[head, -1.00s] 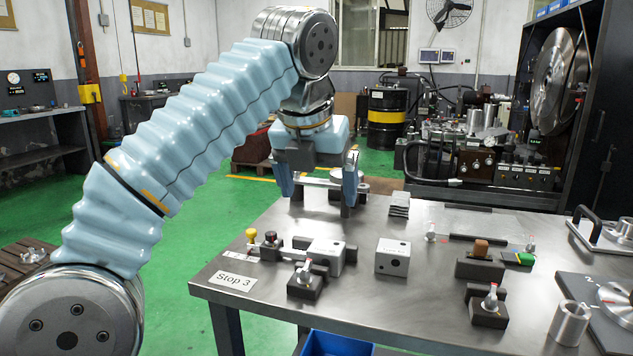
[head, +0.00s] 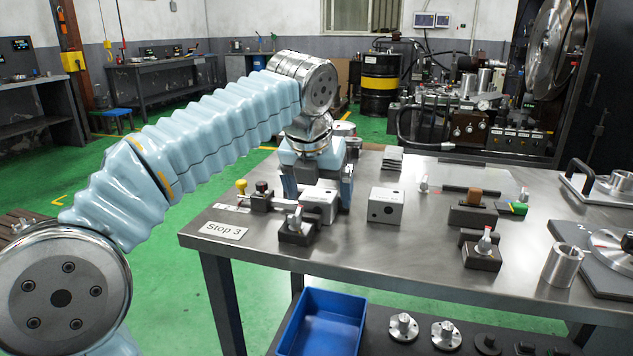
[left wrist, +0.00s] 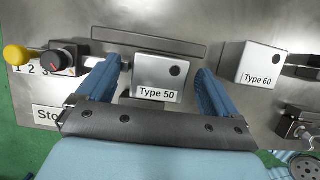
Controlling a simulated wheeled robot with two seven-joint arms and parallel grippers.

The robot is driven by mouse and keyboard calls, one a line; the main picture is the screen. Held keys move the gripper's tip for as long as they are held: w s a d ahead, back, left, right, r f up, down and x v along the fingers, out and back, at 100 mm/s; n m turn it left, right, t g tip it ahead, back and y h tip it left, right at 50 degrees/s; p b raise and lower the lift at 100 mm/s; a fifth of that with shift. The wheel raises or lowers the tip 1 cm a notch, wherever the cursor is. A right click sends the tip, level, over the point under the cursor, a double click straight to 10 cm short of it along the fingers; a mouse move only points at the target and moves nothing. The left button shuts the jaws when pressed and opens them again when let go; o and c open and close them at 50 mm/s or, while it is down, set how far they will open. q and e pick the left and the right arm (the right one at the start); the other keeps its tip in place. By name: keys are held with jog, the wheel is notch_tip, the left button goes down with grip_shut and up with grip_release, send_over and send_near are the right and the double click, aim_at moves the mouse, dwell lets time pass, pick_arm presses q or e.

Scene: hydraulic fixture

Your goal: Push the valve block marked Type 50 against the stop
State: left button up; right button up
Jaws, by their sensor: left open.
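The Type 50 valve block (head: 320,202) is a silver box with a dark hole. Its label reads clearly in the left wrist view (left wrist: 155,72). My left gripper (head: 318,188) is open, with one finger on each side of the block. In the left wrist view the fingers (left wrist: 155,88) straddle it, with gaps visible; contact is unclear. To the block's left is a metal rod-like stop (head: 284,203), near a dark knob and a yellow knob (head: 241,186). A "Stop 3" plate (head: 223,230) lies in front. My right gripper is not in view.
A second block, Type 60 (head: 386,206), stands to the right. A dark clamp with a silver lever (head: 296,228) sits just in front of the Type 50 block. More fixtures stand further right on the metal table (head: 400,260). A blue bin (head: 322,322) is below.

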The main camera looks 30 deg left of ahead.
pick_arm(q)
jog(key=c, duration=1.4)
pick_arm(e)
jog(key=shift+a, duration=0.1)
